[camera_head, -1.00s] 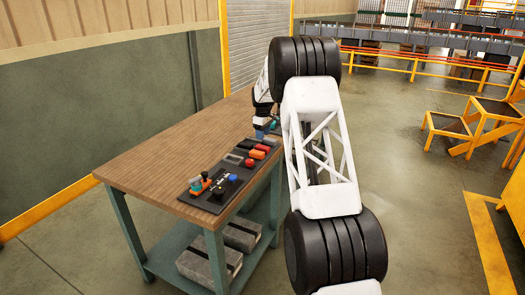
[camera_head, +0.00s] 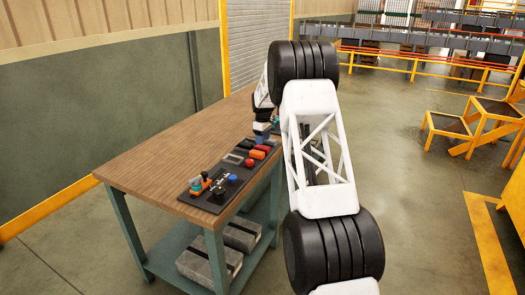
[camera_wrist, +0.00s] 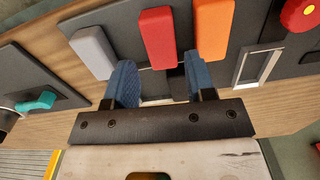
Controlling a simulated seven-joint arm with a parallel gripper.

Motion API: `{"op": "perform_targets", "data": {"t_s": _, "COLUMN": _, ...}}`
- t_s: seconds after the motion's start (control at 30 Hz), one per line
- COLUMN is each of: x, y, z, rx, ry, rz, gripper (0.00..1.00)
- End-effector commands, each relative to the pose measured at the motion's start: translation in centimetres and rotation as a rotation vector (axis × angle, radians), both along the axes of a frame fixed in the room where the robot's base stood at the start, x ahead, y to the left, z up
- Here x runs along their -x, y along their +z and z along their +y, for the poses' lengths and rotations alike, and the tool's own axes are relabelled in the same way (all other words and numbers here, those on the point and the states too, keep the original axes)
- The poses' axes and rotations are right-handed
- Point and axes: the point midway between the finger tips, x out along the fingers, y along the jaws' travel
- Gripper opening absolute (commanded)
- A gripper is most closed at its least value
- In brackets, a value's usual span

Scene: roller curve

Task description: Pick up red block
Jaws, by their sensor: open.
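The red block (camera_wrist: 157,38) lies on a dark panel in the wrist view, between a grey block (camera_wrist: 92,52) on its left and an orange block (camera_wrist: 212,30) on its right. My gripper (camera_wrist: 164,78) is open, with its blue fingers apart. The red block's near end shows in the gap between the fingertips; nothing is held. In the head view the red block (camera_head: 263,148) is on the bench beside the orange block (camera_head: 257,154), and my gripper (camera_head: 261,138) is just beyond it. Whether the fingers touch anything cannot be told.
The wooden bench (camera_head: 160,160) has wide free room left of the panels. A teal handle (camera_wrist: 36,101) is at left. A panel with knobs (camera_head: 215,187) is at the bench's near end.

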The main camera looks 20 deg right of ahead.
Motion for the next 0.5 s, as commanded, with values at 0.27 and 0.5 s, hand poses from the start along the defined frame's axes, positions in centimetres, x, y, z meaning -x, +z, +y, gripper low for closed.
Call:
{"op": "perform_targets", "data": {"t_s": 0.27, "x": 0.0, "y": -1.9, "z": 0.1, "rx": 0.000, "ry": 0.000, "rz": 0.000, "gripper": 0.50}}
{"op": "perform_targets", "data": {"t_s": 0.5, "x": 0.0, "y": -4.3, "z": 0.1, "rx": 0.000, "ry": 0.000, "rz": 0.000, "gripper": 0.50}}
